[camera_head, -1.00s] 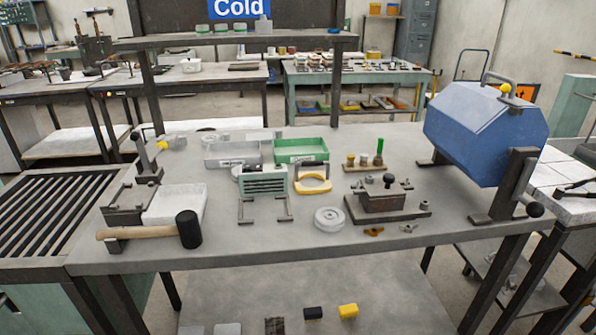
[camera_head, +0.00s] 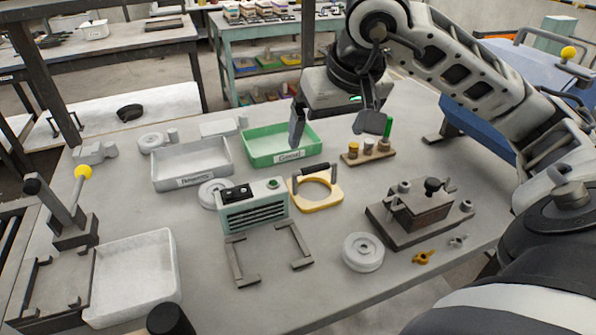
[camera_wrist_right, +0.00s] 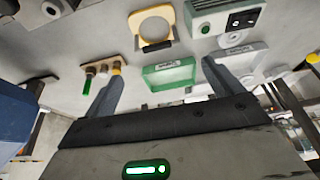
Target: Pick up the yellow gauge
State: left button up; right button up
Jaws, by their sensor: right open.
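The yellow gauge (camera_head: 326,200) is a flat yellow frame with a round opening and a dark handle bar along its far edge. It lies on the grey table, right of the pale green slotted device. It also shows in the right wrist view (camera_wrist_right: 136,20), at the top. My right gripper (camera_head: 335,135) is open and empty, above the table over the green tray's right side, farther back than the gauge. In the right wrist view its two fingers (camera_wrist_right: 163,85) stand wide apart with the green tray between them. My left gripper is not in view.
The green tray (camera_head: 250,162) and a grey tray (camera_head: 159,184) stand behind the gauge. A wooden peg block (camera_head: 382,156) and a dark clamp fixture (camera_head: 382,228) stand to its right. The slotted device (camera_head: 230,207) is close on its left. A white disc (camera_head: 363,266) lies in front.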

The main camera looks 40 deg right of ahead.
aim_at(316, 169)
jog(key=x, duration=0.6)
jog(key=b+x, duration=0.1)
jog(key=x, duration=0.3)
jog(key=shift+d+f, duration=0.1)
jog(key=shift+d, duration=0.3)
jog(key=x, duration=0.4)
jog(key=shift+s+f+p, duration=0.2)
jog(key=shift+s+p, duration=0.1)
jog(key=shift+p, duration=0.05)
jog(key=shift+w+f, duration=0.25)
jog(key=shift+f, duration=0.25)
jog(key=shift+r, duration=0.1)
jog(key=c, duration=0.8)
